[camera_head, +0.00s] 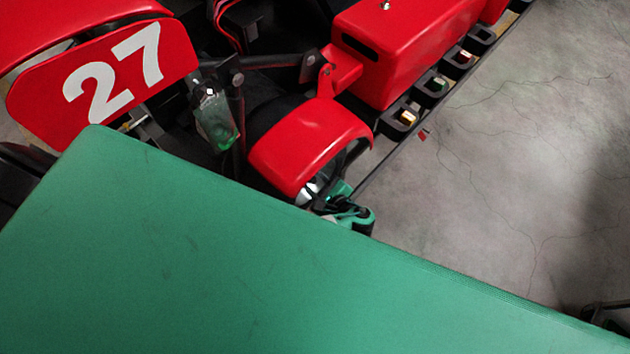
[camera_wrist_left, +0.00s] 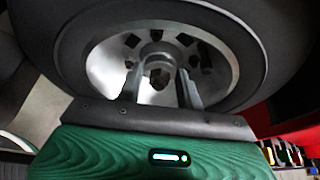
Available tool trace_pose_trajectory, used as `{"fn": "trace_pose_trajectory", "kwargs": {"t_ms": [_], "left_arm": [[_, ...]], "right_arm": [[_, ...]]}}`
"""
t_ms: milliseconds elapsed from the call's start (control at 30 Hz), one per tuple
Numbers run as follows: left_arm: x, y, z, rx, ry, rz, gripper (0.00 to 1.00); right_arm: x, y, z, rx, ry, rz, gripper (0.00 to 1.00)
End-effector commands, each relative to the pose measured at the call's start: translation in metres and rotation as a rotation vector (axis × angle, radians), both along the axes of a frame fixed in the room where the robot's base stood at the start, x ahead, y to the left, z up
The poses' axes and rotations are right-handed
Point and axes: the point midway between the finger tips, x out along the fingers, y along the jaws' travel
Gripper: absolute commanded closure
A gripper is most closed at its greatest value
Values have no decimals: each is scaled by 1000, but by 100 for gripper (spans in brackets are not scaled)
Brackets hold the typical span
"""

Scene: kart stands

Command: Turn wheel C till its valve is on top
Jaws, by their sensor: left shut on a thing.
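The wheel that I take for wheel C (camera_wrist_left: 255,45) fills the top of the left wrist view, with a black tyre, a pale rim with dark holes and a central hub nut. In the head view only a small pale part of a wheel (camera_head: 307,192) shows under a red fender (camera_head: 308,145). My left gripper (camera_wrist_left: 160,82) has its two grey fingers on either side of the hub and is shut on the wheel's middle. In the head view, a green and black part at the wheel (camera_head: 348,212) seems to be this gripper. I cannot make out the valve.
A large flat green surface (camera_head: 200,265) fills the head view's foreground and hides much of what lies below. The red kart with number plate 27 (camera_head: 105,80) stands behind it. Dark holders with small coloured pieces (camera_head: 430,88) line its side. Bare concrete floor (camera_head: 530,150) lies right.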

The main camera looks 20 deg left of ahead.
Motion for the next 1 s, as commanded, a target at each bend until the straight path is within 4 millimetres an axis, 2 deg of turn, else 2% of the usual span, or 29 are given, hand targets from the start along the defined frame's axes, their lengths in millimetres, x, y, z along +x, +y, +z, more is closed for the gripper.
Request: {"fn": "trace_pose_trajectory", "kwargs": {"t_ms": [67,100,367,533,1000], "left_arm": [[0,2,0,3,0,2,100],[0,1,0,3,0,2,57],[0,0,0,1,1,1,57],[-6,-10,1,-1,3,-1,57],[-53,-91,35,-4,1,1,57]], "right_arm": [[0,0,0,0,0,0,64],[0,0,0,0,0,0,64],[0,0,0,0,0,-1,64],[0,0,-7,0,0,-1,64],[0,0,-42,0,0,-1,64]]}}
